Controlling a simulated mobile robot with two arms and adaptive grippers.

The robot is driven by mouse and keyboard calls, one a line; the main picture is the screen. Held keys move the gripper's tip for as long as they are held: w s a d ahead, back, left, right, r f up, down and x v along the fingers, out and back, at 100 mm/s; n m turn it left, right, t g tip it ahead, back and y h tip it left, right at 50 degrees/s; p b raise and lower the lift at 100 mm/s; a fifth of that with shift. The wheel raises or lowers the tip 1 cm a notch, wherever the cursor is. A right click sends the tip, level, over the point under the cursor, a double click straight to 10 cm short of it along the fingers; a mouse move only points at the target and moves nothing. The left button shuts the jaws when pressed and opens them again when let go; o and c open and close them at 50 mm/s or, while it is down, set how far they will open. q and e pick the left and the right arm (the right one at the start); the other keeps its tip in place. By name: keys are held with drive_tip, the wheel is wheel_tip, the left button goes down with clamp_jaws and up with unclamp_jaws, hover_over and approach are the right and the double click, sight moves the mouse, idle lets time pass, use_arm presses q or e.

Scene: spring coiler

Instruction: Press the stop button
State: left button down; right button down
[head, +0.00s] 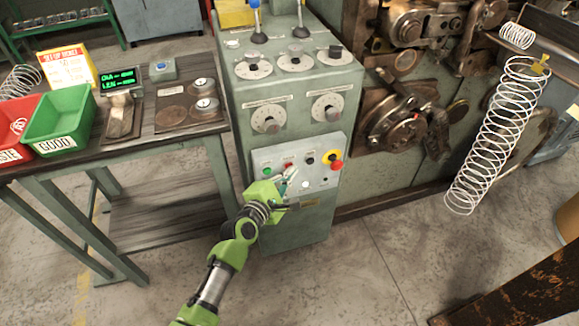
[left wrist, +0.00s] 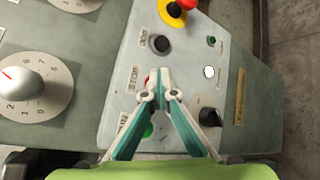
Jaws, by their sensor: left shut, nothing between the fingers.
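The stop button is the small red button (head: 288,163) on the grey control panel, between a green button (head: 267,170) and a black button (head: 310,158). In the left wrist view, a sliver of the red button (left wrist: 148,76) shows beside the STOP label (left wrist: 133,79); my fingers hide most of it. My left gripper (head: 291,172) is shut and empty, its fingertips at the red button in the picture. In the left wrist view, the closed fingertips (left wrist: 158,74) overlap the button's right side. I cannot tell whether they touch it. My right gripper is not in view.
A red emergency knob on a yellow base (head: 333,160) sits at the panel's right. A white lamp (head: 305,184) is below the buttons. Dials (head: 268,119) are above. A table with a green bin (head: 60,122) stands left; a large coiled spring (head: 497,135) hangs right.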

use_arm(q)
drive_tip(key=shift+s+d+p, duration=0.2)
drive_tip(key=shift+s+p, duration=0.15)
drive_tip(key=shift+s, duration=0.4)
drive_tip(key=shift+s, duration=0.1)
drive_tip(key=s, duration=0.1)
drive_tip(key=s+d+p, duration=0.1)
drive_tip(key=s, duration=0.1)
drive_tip(key=s+p, duration=0.1)
drive_tip(key=shift+s+d, duration=0.3)
drive_tip(key=shift+f, duration=0.15)
idle(0.5)
